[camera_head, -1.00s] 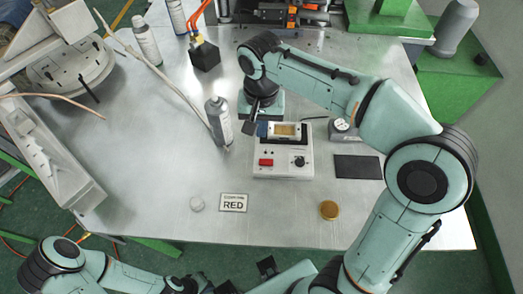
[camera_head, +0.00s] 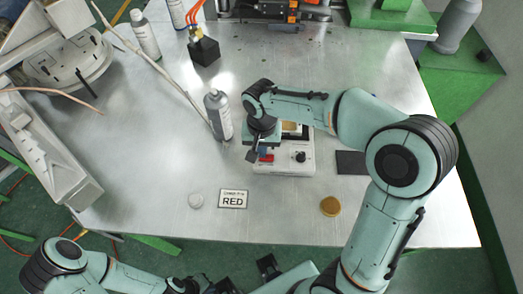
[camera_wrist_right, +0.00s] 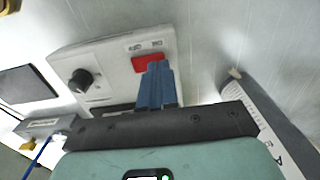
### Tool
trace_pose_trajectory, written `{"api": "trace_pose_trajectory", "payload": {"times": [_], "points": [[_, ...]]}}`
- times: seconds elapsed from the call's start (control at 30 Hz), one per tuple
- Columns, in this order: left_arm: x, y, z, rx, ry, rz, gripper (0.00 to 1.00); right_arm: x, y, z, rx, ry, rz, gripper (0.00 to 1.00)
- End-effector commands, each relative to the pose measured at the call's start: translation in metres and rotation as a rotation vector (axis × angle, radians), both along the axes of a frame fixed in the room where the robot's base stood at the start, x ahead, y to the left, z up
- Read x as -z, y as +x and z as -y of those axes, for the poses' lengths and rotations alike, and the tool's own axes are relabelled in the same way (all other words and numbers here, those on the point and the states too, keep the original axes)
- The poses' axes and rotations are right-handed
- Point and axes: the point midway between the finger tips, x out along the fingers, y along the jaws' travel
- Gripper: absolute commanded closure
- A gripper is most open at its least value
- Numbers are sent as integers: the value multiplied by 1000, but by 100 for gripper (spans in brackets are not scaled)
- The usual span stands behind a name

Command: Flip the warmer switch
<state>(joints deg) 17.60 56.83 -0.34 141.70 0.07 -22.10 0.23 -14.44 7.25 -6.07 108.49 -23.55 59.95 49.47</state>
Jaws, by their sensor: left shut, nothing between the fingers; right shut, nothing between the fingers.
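The warmer (camera_head: 286,167) is a white box on the metal table with a red switch (camera_head: 267,157) and a black knob (camera_head: 301,157). My right gripper (camera_head: 259,153) is shut and empty over the warmer's left side. In the right wrist view its blue fingertips (camera_wrist_right: 155,68) are at the lower edge of the red switch (camera_wrist_right: 147,62); I cannot tell whether they touch it. The arm and gripper hide part of the warmer. My left gripper (camera_head: 268,267) is low at the bottom edge, shut, away from the warmer; its fingers are hard to make out.
A grey bottle (camera_head: 219,115) stands just left of my right gripper. A dark pad (camera_head: 351,162) lies right of the warmer. A RED card (camera_head: 233,199), a white disc (camera_head: 196,201) and a gold disc (camera_head: 330,206) lie in front.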

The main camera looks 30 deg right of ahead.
Motion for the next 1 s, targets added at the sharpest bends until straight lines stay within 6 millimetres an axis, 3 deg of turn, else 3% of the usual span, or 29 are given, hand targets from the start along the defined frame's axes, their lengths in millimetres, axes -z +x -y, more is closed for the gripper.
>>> {"api": "trace_pose_trajectory", "payload": {"times": [0.2, 1.0], "points": [[1, 0, 0, 0, 0, 0, 100, 11, 0, 0, 1, 0, 0, 100], [-2, 1, 0, 0, 0, 1, 100, 13, -1, 2, 2, -28, -19, 100]]}}
